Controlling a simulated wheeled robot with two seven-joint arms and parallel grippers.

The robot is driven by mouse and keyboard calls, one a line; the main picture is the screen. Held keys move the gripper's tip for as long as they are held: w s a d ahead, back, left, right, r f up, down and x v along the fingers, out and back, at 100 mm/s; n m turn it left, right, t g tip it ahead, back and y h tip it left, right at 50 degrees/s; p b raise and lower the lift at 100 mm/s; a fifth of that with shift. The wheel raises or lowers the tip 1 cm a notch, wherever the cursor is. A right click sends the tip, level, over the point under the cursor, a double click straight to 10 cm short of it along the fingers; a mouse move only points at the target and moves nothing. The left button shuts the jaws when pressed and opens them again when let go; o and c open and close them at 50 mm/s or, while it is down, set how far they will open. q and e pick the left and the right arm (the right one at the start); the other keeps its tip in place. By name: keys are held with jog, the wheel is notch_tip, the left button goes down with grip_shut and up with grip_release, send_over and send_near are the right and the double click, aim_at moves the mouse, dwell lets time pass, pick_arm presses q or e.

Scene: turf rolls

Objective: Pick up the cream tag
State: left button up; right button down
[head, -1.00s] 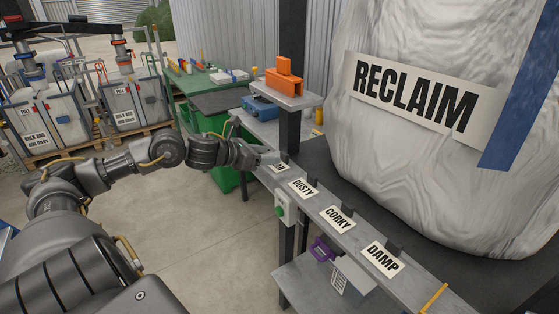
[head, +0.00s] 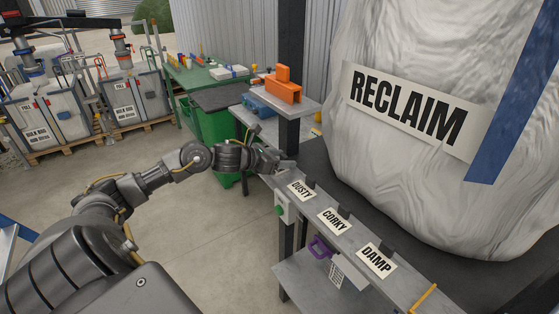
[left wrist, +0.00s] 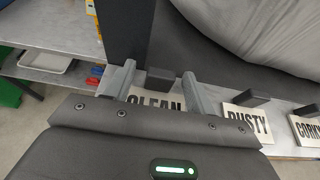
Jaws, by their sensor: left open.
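Several cream tags with black words stand in a row along the grey ledge. The CLEAN tag (left wrist: 152,102) shows in the left wrist view between my left gripper's fingers, partly covered by the gripper body; I cannot tell whether they touch it. In the head view my gripper hides it. The DUSTY tag (head: 301,190), CORKY tag (head: 334,221) and DAMP tag (head: 376,259) lie further along; DUSTY also shows in the left wrist view (left wrist: 247,122). My left gripper (head: 284,166) is open at the far end of the row; its fingers (left wrist: 158,82) straddle a dark clip behind CLEAN. My right gripper is out of view.
A large white RECLAIM sack (head: 400,170) bulges over the dark surface behind the ledge. A dark post (head: 290,80) rises beside my left gripper. An orange block (head: 284,90) sits on a grey shelf. A green button box (head: 283,209) hangs below the ledge.

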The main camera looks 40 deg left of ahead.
pick_arm(q)
jog(key=shift+c, duration=0.2)
jog(key=c, duration=1)
jog(key=shift+r, duration=0.15)
jog(key=shift+r, duration=0.25)
notch_tip(320, 180, up, 2)
jog(key=shift+a+r+b, duration=0.1)
jog(key=shift+b, duration=0.35)
jog(key=s+a+r+b, duration=0.2)
jog(key=a+r+b, duration=0.2)
jog(key=a+b, duration=0.1)
jog(key=s+a+r+b, duration=0.2)
jog(key=a+r+b, duration=0.3)
jog(key=a, duration=0.3)
jog(key=shift+s+r, duration=0.3)
jog(key=shift+s, duration=0.05)
